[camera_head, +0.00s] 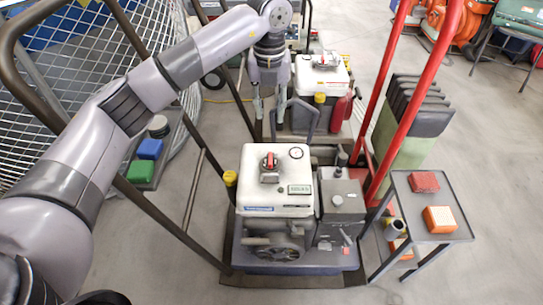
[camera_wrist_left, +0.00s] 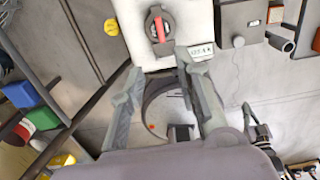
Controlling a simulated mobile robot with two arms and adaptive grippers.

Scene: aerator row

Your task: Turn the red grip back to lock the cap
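The red grip (camera_head: 270,161) sits on a dark cap on top of the white tank (camera_head: 262,204) of the nearer machine. In the left wrist view the red grip (camera_wrist_left: 160,29) is an upright red bar on the round dark cap (camera_wrist_left: 151,22). My left gripper (camera_head: 268,108) is behind the cap in the head view, apart from it. In the wrist view my left gripper (camera_wrist_left: 159,64) is open and empty, with its fingers spread and the cap beyond the fingertips. My right gripper is in neither view.
A second similar machine (camera_head: 318,75) stands behind. Red handle bars (camera_head: 424,85) rise on the right. A small side table (camera_head: 432,190) carries red and orange blocks (camera_head: 438,219). A wire cage (camera_head: 75,70) stands left. Open floor lies far right.

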